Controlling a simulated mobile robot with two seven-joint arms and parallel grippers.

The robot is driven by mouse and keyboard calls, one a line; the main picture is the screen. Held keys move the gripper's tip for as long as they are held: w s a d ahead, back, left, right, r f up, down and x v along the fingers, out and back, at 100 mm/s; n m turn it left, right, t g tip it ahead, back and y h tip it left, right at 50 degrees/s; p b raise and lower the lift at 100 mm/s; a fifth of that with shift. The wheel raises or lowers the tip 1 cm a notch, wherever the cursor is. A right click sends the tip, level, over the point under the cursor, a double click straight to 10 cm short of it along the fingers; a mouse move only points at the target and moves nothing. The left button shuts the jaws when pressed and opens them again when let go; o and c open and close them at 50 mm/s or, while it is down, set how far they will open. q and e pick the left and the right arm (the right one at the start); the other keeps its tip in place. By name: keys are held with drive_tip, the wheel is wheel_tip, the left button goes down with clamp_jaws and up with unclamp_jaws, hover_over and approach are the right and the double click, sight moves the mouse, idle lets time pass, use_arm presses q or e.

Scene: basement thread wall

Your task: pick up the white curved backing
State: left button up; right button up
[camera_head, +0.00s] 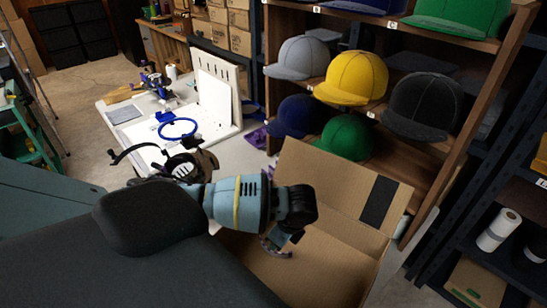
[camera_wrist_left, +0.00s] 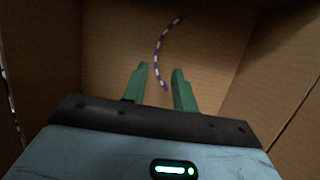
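My left gripper (camera_head: 275,243) reaches down into an open cardboard box (camera_head: 345,187). In the left wrist view its two green fingers (camera_wrist_left: 160,82) are apart with nothing clamped between them. A thin curved strip (camera_wrist_left: 160,52) with pale and dark purple bands lies in the box beyond the fingertips. Its near end shows in the gap between them. I cannot tell whether they touch, or whether this strip is the white curved backing. In the head view, my wrist and gripper hide part of the box's inside. My right gripper is not in view.
The box walls stand close around the gripper. A white table (camera_head: 128,123) holds a blue hoop (camera_head: 178,128) and a white slotted panel (camera_head: 214,95). A wooden shelf with several caps (camera_head: 357,78) stands behind the box. Dark racks stand at the right.

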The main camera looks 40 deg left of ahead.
sight(270, 250)
use_arm(q)
drive_tip(key=shift+x, duration=0.8)
drive_tip(key=x, duration=0.2)
drive_tip(key=s+x, duration=0.1)
drive_tip(key=x, duration=0.1)
drive_tip(key=shift+a+r, duration=0.1)
drive_tip(key=shift+a, duration=0.05)
drive_tip(key=shift+a+f, duration=0.15)
drive_tip(key=shift+f, duration=0.35)
drive_tip(key=shift+w, duration=0.1)
clamp_jaws()
